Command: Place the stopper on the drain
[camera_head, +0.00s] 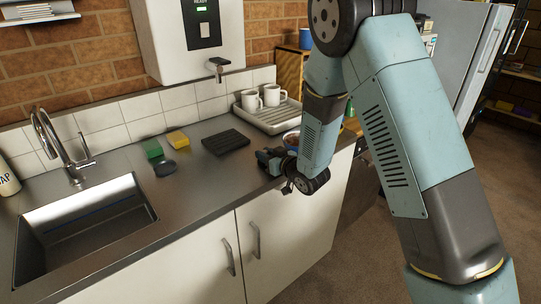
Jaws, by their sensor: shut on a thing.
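The steel sink (128,184) is set into the counter at the left. I cannot make out its drain. A dark round disc (165,168) lies flat on the counter right of the sink, in front of the green sponge; it looks like a stopper, but I cannot be sure. My gripper (266,159) is low over the counter's right end, well right of the sink and the disc. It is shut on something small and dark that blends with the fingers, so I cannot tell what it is.
A tap (50,140) rises behind the sink. A green sponge (153,148), a yellow sponge (178,138) and a black ribbed mat (226,142) lie on the counter. Two white mugs (271,95) stand on a rack (262,120). A soap bottle (6,180) stands far left.

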